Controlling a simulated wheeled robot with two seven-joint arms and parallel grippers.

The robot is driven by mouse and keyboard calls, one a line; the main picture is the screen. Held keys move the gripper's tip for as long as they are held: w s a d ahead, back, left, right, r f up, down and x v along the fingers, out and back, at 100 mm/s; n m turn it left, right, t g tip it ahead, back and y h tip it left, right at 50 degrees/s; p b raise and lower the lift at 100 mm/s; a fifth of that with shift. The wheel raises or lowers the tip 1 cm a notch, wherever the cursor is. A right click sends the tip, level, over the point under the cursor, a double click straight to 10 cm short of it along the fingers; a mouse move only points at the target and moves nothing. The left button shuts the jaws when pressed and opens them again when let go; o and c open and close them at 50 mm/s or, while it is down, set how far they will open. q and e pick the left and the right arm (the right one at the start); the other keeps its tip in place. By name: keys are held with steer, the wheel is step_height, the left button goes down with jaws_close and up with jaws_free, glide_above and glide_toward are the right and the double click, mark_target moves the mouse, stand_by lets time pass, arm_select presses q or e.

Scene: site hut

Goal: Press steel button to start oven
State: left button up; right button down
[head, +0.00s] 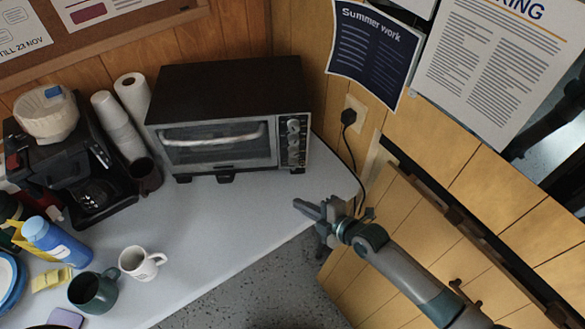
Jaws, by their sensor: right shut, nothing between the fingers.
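The oven (228,92) is a dark toaster oven with a glass door and a silver handle, standing at the back of the pale counter. Its door is shut. The control panel (293,140) is a strip on the right of its front, with round knobs one above another. I cannot clearly tell a steel button apart from the knobs at this size. My right gripper (307,209) is shut and empty. It shows below and a little right of the panel, apart from the oven, near the counter's right edge. My left gripper is not in view.
A white mug (140,262), a dark green mug (92,291) and a blue bottle (55,241) are at front left. The counter (235,215) before the oven is clear. A black cord (349,150) hangs from the wall socket.

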steer(key=shift+w+a, duration=0.1)
steer(key=shift+w, duration=0.1)
steer(key=shift+w+a+f+b, duration=0.1)
steer(key=shift+w+a+b, duration=0.1)
steer(key=shift+w+b, duration=1.05)
steer(key=shift+w+a+f+b, duration=0.15)
steer(key=shift+w+b, duration=0.3)
steer(key=shift+w, duration=1.45)
steer(key=shift+w+a+r+b, duration=0.15)
steer(key=shift+w+b, duration=0.15)
steer(key=shift+w, duration=0.25)
steer(key=shift+w+r+b, duration=0.1)
steer(key=shift+w+b, duration=0.15)
steer(key=shift+w, duration=0.25)
steer(key=shift+w+b, duration=0.4)
steer(key=shift+w+b, duration=0.4)
steer(key=shift+w, duration=0.05)
steer(key=shift+s, duration=0.1)
steer(key=shift+s+p, duration=0.45)
steer(key=shift+s, duration=0.3)
